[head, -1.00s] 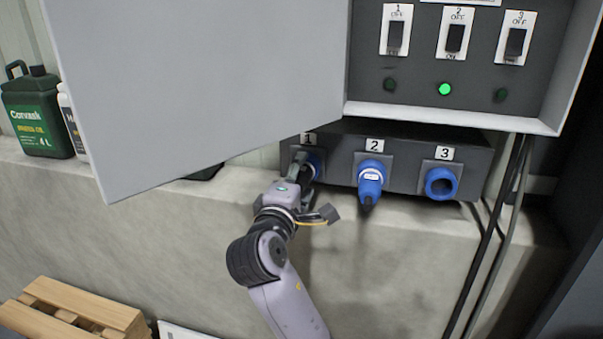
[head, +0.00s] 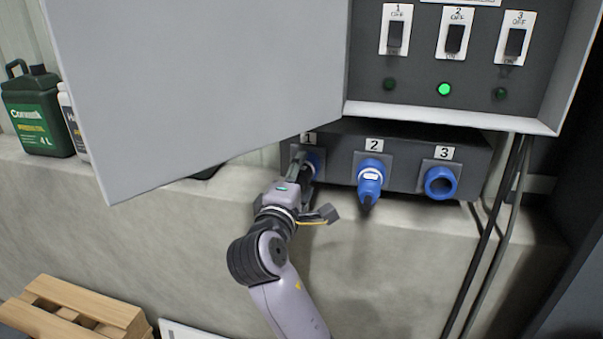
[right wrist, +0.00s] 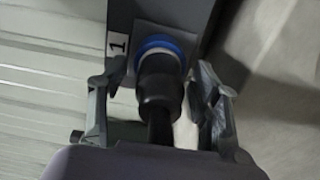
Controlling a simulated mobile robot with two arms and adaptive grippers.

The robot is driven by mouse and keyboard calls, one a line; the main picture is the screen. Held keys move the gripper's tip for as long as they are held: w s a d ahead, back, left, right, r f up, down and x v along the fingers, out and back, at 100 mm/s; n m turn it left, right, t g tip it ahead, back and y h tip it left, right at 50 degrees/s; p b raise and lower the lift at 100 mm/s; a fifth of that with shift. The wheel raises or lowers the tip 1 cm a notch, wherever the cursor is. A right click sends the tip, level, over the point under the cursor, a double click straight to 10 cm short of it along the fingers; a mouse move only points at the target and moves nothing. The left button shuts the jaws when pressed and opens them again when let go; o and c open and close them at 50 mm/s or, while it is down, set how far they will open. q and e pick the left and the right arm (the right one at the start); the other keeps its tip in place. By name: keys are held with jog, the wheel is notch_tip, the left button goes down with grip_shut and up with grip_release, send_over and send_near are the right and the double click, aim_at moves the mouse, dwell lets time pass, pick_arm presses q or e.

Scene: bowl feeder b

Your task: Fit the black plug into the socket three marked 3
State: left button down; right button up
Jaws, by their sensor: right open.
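The black plug (right wrist: 160,85) sits in the blue socket one (right wrist: 158,45) marked 1, with its cable running back towards my wrist. My right gripper (right wrist: 163,82) is open, with one finger on each side of the plug and gaps between. In the head view my right gripper (head: 302,163) is at socket one and hides most of the plug. Socket three (head: 440,183), a blue ring under the label 3 (head: 444,153), is empty and open at the right end of the grey socket box (head: 407,181). My left gripper is not in view.
A blue plug (head: 370,183) with a dark cable end fills socket two. An open cabinet door (head: 200,90) hangs to the upper left. The switch panel (head: 425,70) is above, with the middle lamp (head: 444,89) lit green. Dark cables (head: 497,220) hang at the right.

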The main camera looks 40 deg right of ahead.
jog(key=shift+p, duration=0.35)
jog(key=shift+c, duration=0.4)
grip_shut()
dwell(0.6)
jog(key=shift+a+f, duration=0.2)
jog(key=shift+s+a, duration=0.15)
jog(key=shift+s, duration=0.05)
jog(key=shift+r+v, duration=0.25)
jog(key=shift+v, duration=0.95)
jog(key=shift+s+f, duration=0.1)
jog(key=shift+a, duration=0.15)
